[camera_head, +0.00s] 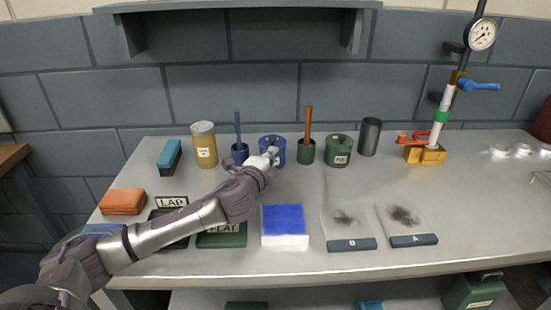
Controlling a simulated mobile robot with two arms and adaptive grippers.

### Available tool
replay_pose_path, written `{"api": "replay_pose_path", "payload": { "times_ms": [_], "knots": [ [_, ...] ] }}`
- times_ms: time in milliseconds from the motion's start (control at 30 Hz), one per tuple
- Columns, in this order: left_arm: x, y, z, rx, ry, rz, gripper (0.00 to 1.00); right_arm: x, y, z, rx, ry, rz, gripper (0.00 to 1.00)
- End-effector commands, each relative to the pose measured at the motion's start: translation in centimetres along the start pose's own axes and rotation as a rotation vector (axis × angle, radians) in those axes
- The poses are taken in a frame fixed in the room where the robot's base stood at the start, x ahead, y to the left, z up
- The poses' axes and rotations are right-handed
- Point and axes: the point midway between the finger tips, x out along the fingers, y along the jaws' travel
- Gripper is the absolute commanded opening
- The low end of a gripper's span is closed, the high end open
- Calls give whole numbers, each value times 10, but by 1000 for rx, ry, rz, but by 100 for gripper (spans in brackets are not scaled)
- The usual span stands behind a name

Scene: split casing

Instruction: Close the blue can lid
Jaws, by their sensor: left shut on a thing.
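The blue can (280,156) stands at the back of the grey bench, between a blue cup and a dark green cup. Its blue lid (268,139) shows at the top; whether it is fully seated is too small to tell. My left gripper (272,153) reaches in from the left and is at the can's upper front. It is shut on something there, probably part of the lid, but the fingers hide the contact. My right gripper is not in view.
A yellow can (204,145), a blue cup (240,153), a dark green cup (306,152) and a green can (338,151) flank the blue can. A dark cylinder (370,137) stands further right. A blue-topped white block (284,226) lies in front. The bench's right middle is clear.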

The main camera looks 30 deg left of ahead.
Motion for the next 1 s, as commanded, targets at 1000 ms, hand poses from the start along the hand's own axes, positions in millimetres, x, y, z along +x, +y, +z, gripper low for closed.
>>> {"api": "replay_pose_path", "payload": {
  "times_ms": [1000],
  "knots": [
    [-6,-47,-4,-3,4,5,30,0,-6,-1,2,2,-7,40]
  ]
}}
